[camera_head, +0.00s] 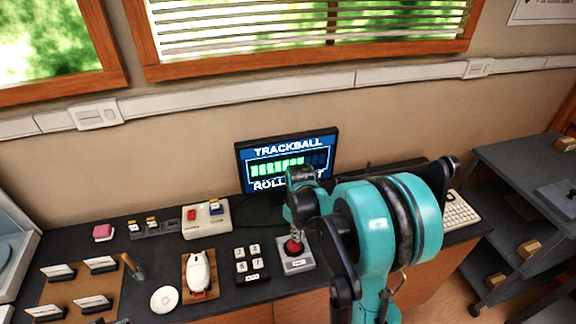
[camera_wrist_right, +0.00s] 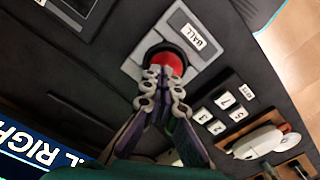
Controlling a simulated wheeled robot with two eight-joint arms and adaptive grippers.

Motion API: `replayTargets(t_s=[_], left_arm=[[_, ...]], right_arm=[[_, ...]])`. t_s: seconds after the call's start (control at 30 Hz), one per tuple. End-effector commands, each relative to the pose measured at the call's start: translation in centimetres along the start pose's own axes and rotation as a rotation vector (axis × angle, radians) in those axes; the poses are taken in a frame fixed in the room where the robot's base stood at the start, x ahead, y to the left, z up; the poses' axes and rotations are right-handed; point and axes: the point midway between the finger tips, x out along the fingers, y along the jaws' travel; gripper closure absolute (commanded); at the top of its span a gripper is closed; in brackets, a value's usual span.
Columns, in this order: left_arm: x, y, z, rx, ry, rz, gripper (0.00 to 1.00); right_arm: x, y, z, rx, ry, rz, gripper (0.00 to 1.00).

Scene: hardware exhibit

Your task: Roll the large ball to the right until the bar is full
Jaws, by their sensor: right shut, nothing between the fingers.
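The large red ball (camera_head: 292,247) sits in a light grey housing labelled BALL on the dark desk. It also shows in the right wrist view (camera_wrist_right: 166,60). My right gripper (camera_head: 295,237) points down at the ball with its fingers shut and empty. In the wrist view its fingertips (camera_wrist_right: 164,74) overlap the ball's near edge; I cannot tell whether they press on it. The monitor (camera_head: 287,160) behind reads TRACKBALL, with a bar (camera_head: 277,168) green over roughly its left two thirds. My arm hides part of the text below; the wrist view shows "L RIGHT". My left gripper is out of view.
Left of the ball are a numbered keypad (camera_head: 252,265), a white mouse (camera_head: 199,272) on a wooden board, and a white disc (camera_head: 164,299). A button box (camera_head: 207,219) stands behind them. A keyboard (camera_head: 459,212) lies right of my arm. A dark shelf unit (camera_head: 520,170) stands far right.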

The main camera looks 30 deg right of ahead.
Motion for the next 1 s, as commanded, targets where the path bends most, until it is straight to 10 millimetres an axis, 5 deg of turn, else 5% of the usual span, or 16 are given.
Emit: replayTargets(t_s=[1.0], left_arm=[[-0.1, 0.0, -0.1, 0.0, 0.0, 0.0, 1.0]], right_arm=[[-0.4, -1.9, -1.1, 0.0, 0.0, 0.0, 1.0]])
